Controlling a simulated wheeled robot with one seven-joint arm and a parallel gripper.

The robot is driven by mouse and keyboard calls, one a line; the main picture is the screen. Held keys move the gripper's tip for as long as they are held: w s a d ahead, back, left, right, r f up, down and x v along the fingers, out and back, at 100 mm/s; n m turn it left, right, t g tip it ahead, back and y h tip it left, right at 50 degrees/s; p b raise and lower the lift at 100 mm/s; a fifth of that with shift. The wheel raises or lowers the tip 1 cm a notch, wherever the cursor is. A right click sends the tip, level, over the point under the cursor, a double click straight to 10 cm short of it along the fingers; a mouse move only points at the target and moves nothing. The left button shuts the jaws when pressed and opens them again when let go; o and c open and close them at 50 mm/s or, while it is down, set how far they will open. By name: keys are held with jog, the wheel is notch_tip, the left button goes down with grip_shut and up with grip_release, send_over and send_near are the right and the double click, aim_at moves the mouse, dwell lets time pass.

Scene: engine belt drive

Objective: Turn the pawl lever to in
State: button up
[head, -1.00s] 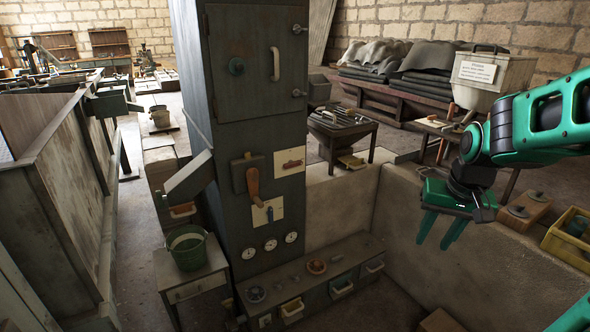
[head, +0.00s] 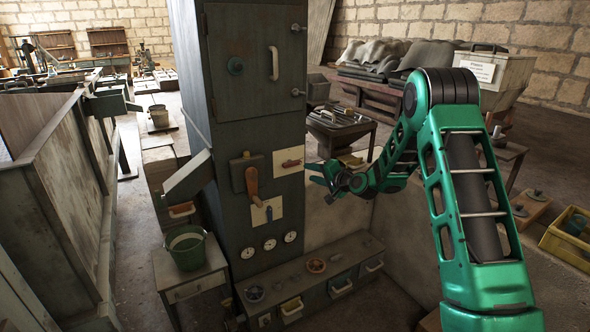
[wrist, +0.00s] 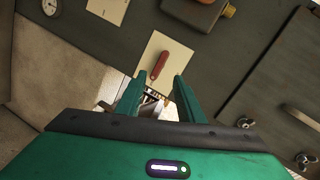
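On the grey cabinet, a small red lever (head: 291,163) sits on a cream plate (head: 282,170). In the wrist view, the red lever (wrist: 159,66) lies just beyond my fingertips, with a strip of unreadable lettering on the plate's edge. A larger brown handle (head: 252,184) hangs from a grey box to its left. A blue lever (head: 269,214) is on a lower cream plate. I cannot read which is the pawl lever. My gripper (head: 318,173) is right of the red lever; in the wrist view its fingers (wrist: 158,92) are apart and empty.
The cabinet door (head: 256,60) has a pale handle. Several gauges (head: 269,244) are below the plates. A low bench with drawers (head: 316,275) runs along the foot. A green bucket (head: 186,248) stands on a small table. A dark table (head: 341,130) is behind my arm.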

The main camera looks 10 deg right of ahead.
aim_at(293, 165)
jog(key=w+a+f+m+t, duration=0.1)
jog(key=w, duration=0.3)
jog(key=w+a+f+m+t, duration=0.1)
jog(key=w+m, duration=0.1)
jog(key=w, duration=0.3)
jog(key=w+a+f+m+t, duration=0.1)
jog(key=w+a+f, duration=0.1)
jog(key=w, duration=0.3)
jog(key=shift+w, duration=0.25)
grip_shut()
